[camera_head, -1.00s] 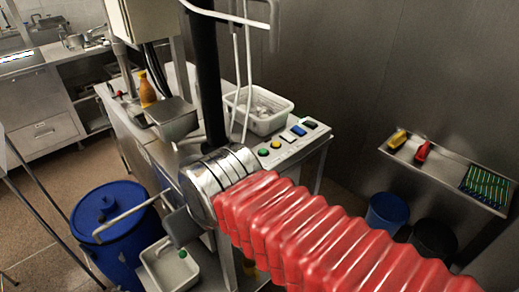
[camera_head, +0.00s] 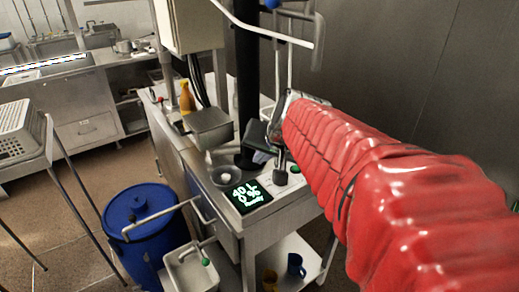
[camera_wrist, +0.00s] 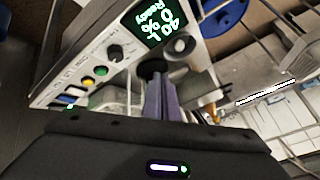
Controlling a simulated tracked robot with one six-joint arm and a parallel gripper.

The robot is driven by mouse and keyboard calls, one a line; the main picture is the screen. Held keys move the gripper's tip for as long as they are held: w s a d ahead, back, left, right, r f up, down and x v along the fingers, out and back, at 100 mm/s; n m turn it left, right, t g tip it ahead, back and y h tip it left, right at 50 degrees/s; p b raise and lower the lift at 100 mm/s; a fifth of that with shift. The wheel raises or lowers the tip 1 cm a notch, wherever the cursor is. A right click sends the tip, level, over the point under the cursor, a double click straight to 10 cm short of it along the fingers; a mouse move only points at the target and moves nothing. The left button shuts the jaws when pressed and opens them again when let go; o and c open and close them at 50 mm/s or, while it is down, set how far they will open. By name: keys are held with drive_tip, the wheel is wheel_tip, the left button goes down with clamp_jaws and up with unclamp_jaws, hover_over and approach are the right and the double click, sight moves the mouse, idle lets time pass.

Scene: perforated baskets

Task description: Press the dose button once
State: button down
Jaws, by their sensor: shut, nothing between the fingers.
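The button labels are too small to read, so I cannot tell which is the dose button. My gripper (camera_wrist: 157,84) is shut and empty, its fingers side by side pointing at a round black part (camera_wrist: 152,68) beside the panel. Contact cannot be told. In the head view the display (camera_head: 248,196) and knob (camera_head: 281,177) show; my red-sleeved arm hides the buttons.
A blue drum (camera_head: 140,215) stands on the floor at left. A yellow bottle (camera_head: 186,98) and a metal box (camera_head: 209,128) stand behind the panel. A blue mug (camera_head: 296,265) is on the lower shelf.

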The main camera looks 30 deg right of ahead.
drive_tip(key=w+d+m+h, duration=0.1)
drive_tip(key=d+m, duration=0.3)
drive_tip(key=d, duration=1)
drive_tip(key=shift+w+d+r+m+t+h, duration=0.3)
drive_tip(key=shift+w+r+m+h, duration=0.15)
drive_tip(key=shift+h, duration=0.15)
drive_tip(key=shift+f, duration=0.2)
drive_tip(key=shift+f, duration=4.25)
drive_tip(key=shift+f, duration=0.85)
drive_tip(key=shift+r, duration=0.95)
drive_tip(key=shift+r, duration=0.1)
drive_tip(key=shift+r, duration=2.4)
